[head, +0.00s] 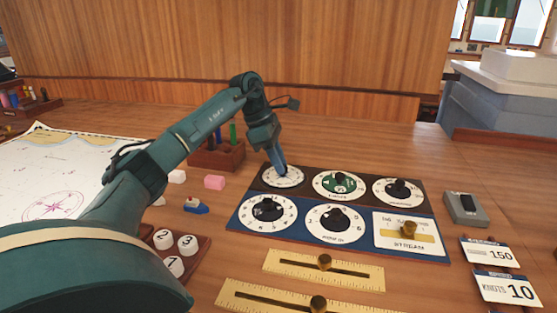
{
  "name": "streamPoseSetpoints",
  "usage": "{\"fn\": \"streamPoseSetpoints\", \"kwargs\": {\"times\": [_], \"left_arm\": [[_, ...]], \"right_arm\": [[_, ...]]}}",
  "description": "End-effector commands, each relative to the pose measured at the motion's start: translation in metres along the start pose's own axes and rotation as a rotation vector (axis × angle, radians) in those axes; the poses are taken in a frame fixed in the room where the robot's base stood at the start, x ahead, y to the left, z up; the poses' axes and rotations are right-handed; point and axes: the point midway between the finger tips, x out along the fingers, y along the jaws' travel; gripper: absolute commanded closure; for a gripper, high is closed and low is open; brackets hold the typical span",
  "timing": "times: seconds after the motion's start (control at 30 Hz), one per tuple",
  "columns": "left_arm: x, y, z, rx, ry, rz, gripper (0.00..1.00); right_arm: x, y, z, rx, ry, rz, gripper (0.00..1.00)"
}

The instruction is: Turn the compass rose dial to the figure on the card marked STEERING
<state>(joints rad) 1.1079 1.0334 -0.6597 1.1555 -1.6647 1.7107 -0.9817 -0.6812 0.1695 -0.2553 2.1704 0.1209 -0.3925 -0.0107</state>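A panel (240,217) on the table holds several round dials with black knobs. The far-left dial (292,183) has a white face, and my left gripper (281,170) points down onto its middle. The fingers hide its knob, and I cannot tell whether they are closed on it. The dial beside it (325,190) has a green centre. The labels are too small to tell which one is the compass rose. At the right lie a card reading 150 (489,253), its heading unreadable, and a card reading KNOTS 10 (509,288). My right gripper is out of view.
A chart (50,180) lies at the left. A wooden pen holder (216,156) stands behind my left arm. A grey switch box (465,209) is right of the panel.

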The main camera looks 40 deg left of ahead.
Motion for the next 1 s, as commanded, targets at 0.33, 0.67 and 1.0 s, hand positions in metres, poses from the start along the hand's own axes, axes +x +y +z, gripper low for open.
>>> {"fn": "streamPoseSetpoints", "kwargs": {"times": [0.33, 0.67, 1.0], "left_arm": [[0.000, 0.000, 0.000, 0.000, 0.000, 0.000, 1.00], [-0.001, -0.001, 0.000, -0.067, 0.002, 0.027, 1.00], [-0.001, -0.005, 0.001, -0.308, 0.002, 0.127, 1.00]], "right_arm": [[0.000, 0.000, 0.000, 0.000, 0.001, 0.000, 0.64], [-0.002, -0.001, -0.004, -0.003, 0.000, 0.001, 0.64], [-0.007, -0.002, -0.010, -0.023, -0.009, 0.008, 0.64]]}}
